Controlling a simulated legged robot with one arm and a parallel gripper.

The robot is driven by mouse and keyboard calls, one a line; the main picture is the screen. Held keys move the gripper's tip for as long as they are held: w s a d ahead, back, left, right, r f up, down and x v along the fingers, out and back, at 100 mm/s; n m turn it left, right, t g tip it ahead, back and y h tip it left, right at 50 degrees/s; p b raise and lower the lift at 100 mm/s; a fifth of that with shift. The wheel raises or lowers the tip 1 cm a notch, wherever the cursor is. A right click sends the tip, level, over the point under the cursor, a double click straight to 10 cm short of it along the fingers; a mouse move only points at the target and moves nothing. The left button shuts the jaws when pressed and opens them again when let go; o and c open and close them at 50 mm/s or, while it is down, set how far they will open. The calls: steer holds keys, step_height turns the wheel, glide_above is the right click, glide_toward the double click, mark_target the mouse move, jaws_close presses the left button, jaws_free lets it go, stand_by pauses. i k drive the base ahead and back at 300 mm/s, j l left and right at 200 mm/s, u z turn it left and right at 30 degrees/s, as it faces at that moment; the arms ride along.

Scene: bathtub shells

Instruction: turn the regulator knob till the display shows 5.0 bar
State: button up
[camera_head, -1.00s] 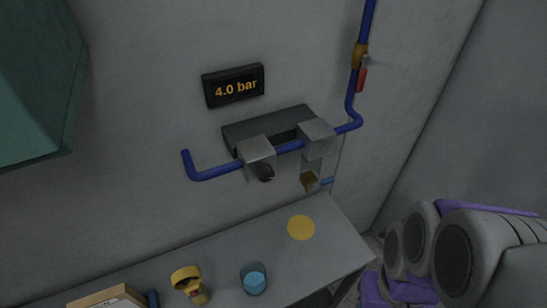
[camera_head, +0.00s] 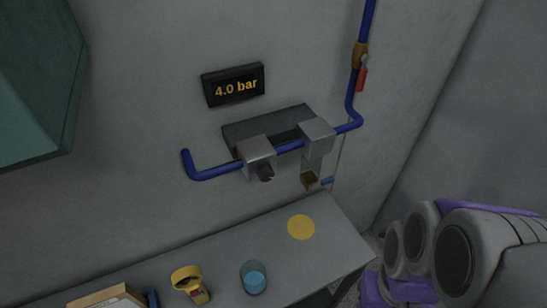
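The display (camera_head: 233,85) on the wall is a black box with orange digits and reads "4.0 bar". Below it, two grey blocks sit on a blue pipe (camera_head: 215,172). The left block (camera_head: 255,152) has a small dark knob (camera_head: 265,172) on its lower front, which looks like the regulator knob. The right block (camera_head: 317,135) has a brass piece (camera_head: 310,180) beneath it. My arm's grey and purple links fill the lower right, well apart from the knob. My gripper is outside the view.
A grey bench (camera_head: 225,245) stands below the pipe. It bears a yellow disc (camera_head: 301,227), a blue cup (camera_head: 253,278), a yellow object (camera_head: 190,284) and a cardboard box (camera_head: 112,298). A red-handled valve (camera_head: 361,79) is on the upright pipe. A green cabinet (camera_head: 35,85) juts out at upper left.

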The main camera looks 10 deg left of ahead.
mark_target(265, 173)
steer(key=k+j, duration=0.1)
steer(key=k, duration=0.8)
steer(key=l+u, duration=0.05)
